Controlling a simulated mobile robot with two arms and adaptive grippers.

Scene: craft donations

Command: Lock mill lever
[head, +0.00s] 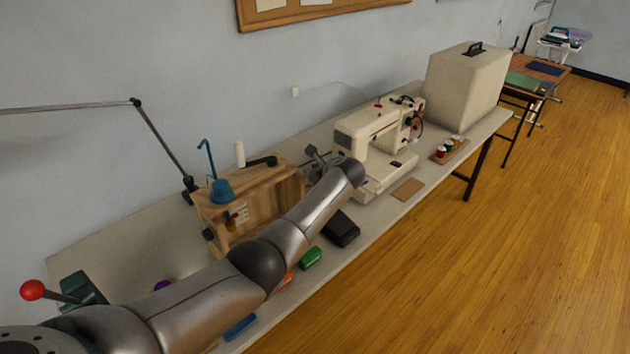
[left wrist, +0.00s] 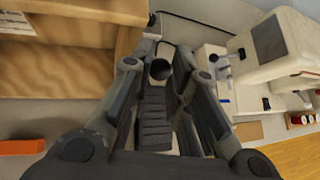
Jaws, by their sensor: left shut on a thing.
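The wooden box-shaped mill (head: 250,210) stands on the long table, with a blue hook and funnel-like part (head: 222,190) and a black lever-like arm (head: 262,161) on top. My left gripper (head: 318,157) is at the mill's right side, mostly hidden behind my own arm in the head view. In the left wrist view my left gripper (left wrist: 160,90) has a dark round knob (left wrist: 160,69) between its fingers, beside the mill's wooden wall (left wrist: 70,75). It is shut on this knob; I cannot tell how the knob joins the mill. My right gripper is not in view.
A cream sewing machine (head: 372,140) stands close to the right of my left gripper. A black pedal-like block (head: 341,228) and a green block (head: 311,257) lie near the front edge. A red-knobbed lever (head: 33,290) stands at the lower left.

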